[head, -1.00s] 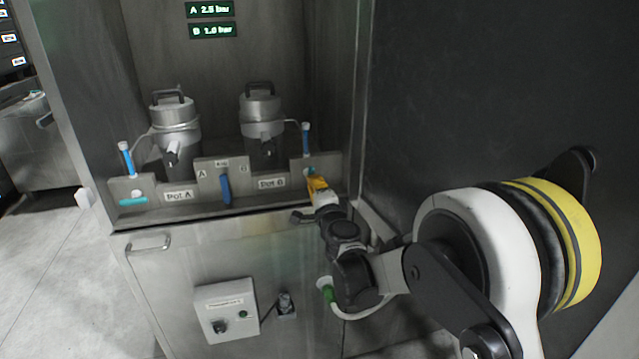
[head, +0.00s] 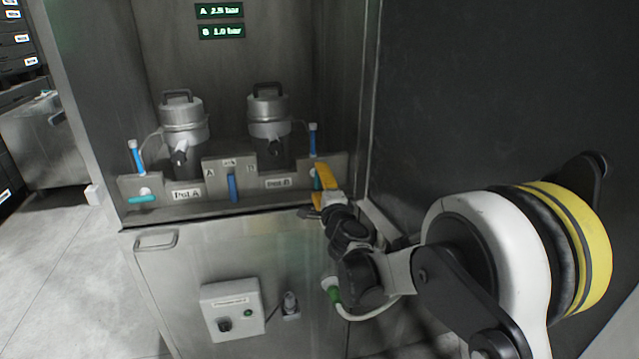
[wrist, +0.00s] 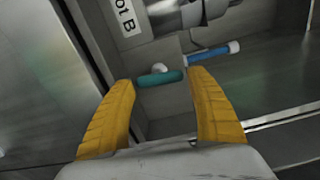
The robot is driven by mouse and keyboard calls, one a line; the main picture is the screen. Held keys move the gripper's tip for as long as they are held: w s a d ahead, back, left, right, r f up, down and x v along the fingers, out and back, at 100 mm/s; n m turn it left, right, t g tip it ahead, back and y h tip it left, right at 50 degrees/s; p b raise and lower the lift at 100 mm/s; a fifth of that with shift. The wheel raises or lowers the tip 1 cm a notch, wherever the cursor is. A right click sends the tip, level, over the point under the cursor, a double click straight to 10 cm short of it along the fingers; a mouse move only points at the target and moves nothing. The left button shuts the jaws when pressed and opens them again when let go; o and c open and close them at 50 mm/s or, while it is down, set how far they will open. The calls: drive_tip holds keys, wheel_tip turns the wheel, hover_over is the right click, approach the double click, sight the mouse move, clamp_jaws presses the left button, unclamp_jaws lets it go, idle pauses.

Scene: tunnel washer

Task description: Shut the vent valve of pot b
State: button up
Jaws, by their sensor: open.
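The vent valve handle of pot B is a short teal lever (head: 317,181) at the right end of the panel under the pots. It stands roughly upright, partly hidden by my gripper. In the wrist view the teal handle (wrist: 160,78) lies across the gap between the fingertips, on a pale pivot. My gripper (head: 323,185) has yellow fingers, spread open and empty in front of the handle; they also show in the wrist view (wrist: 161,80). Whether a finger touches the handle I cannot tell. Pot B (head: 268,117) is the right metal pot, above its label (head: 278,183).
Pot A (head: 182,120) stands left, with its own teal handle (head: 142,199) lying level. A blue selector lever (head: 233,187) is mid-panel. A blue tube with a white cap (wrist: 212,53) is close to the right finger. Cabinet side walls flank the panel.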

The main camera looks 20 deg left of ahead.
drive_tip(key=v, duration=0.8)
drive_tip(key=shift+b, duration=0.45)
